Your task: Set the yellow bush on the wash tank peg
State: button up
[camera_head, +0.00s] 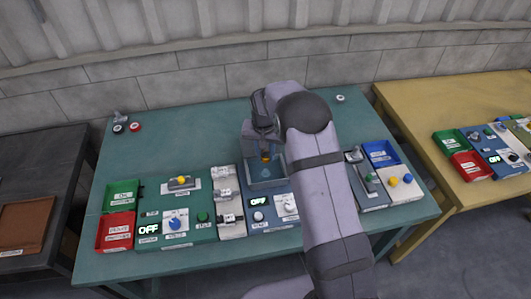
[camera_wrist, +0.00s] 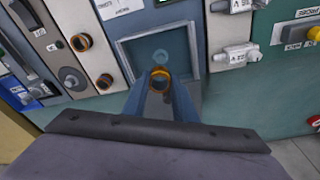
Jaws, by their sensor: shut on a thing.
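The yellow bush (camera_wrist: 160,75) is a small orange-yellow ring held between the fingertips of my gripper (camera_wrist: 161,88), which is shut on it. In the head view my gripper (camera_head: 265,150) points down over the wash tank, with a speck of the bush's orange at its tip. The wash tank (camera_head: 250,178) is an open blue-grey basin; in the wrist view its rim (camera_wrist: 122,47) frames the bush. A pale blue round shape (camera_wrist: 161,56) inside the tank is probably the peg. I cannot tell whether the bush touches it.
Two more orange-brown rings (camera_wrist: 80,42) (camera_wrist: 104,81) sit on a pale panel beside the tank. A grey panel with clamp-like fittings (camera_head: 226,193) stands on the tank's left in the head view. A green panel (camera_head: 203,233) with knobs lies farther left. My arm hides part of the bench.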

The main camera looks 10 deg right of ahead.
aim_at(266, 170)
jog(key=shift+f+b, duration=2.55)
jog(key=shift+f, duration=1.4)
jog(key=o, duration=1.1)
jog(key=shift+o, duration=0.2)
jog(key=shift+s+a+r+b, duration=0.15)
jog(key=shift+r+b, duration=0.25)
jog(key=shift+r, duration=0.8)
jog(key=shift+s+r+b, duration=0.2)
jog(key=shift+r+b, duration=0.25)
jog(key=shift+r, duration=0.8)
jog(key=shift+s+a+r+b, duration=0.15)
jog(key=shift+r+b, duration=0.25)
jog(key=shift+r, duration=0.8)
jog(key=shift+d, duration=0.1)
